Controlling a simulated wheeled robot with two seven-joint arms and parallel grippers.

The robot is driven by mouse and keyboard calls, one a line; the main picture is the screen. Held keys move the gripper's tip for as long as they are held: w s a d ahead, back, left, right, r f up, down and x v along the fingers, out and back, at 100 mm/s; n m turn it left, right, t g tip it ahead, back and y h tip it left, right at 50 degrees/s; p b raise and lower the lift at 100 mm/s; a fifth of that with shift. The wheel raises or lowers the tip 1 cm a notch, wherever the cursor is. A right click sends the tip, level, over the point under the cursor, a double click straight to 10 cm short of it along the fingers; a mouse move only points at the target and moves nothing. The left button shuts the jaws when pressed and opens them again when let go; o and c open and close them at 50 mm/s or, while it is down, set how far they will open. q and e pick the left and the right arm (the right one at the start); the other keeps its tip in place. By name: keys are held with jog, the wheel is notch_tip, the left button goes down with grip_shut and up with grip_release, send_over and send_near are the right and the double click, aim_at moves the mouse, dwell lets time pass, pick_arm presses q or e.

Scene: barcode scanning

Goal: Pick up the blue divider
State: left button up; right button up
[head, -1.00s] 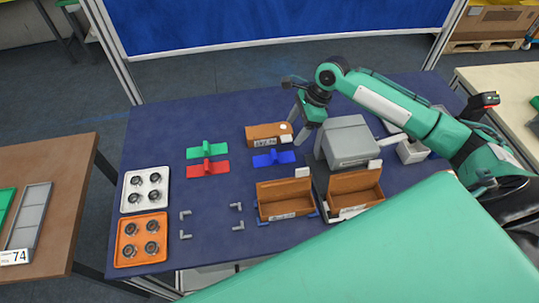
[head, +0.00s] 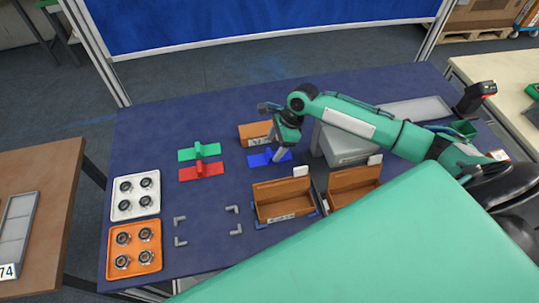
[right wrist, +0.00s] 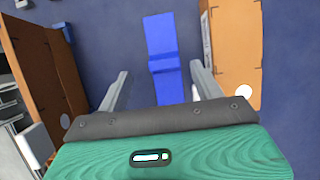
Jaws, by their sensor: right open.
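The blue divider (head: 262,159) lies on the dark blue table in the head view, partly hidden by my right gripper. It also shows in the right wrist view (right wrist: 163,50), ahead of the fingers and near the middle between them. My right gripper (head: 289,150) is over the right part of the divider, pointing down. In the right wrist view its two fingers (right wrist: 161,86) are spread apart with nothing gripped between them. My left gripper does not show.
A cardboard-brown box (head: 252,132) stands close behind the divider. Two open brown bins (head: 283,200) stand in front, a grey box (head: 345,148) to the right. Green (head: 200,151) and red (head: 202,170) dividers lie left. Several grey corner brackets mark the front middle.

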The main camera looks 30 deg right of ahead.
aim_at(270, 153)
jog(key=shift+f, duration=0.25)
jog(key=shift+w+d+p+x, duration=0.1)
jog(key=shift+p+x, duration=0.4)
jog(key=shift+x, duration=0.7)
jog(key=shift+w+d+p+x, duration=0.15)
jog(key=shift+p+x, duration=0.3)
jog(key=shift+x, duration=0.7)
jog(key=c, duration=1)
notch_tip(270, 153, up, 20)
jog(key=b, duration=0.4)
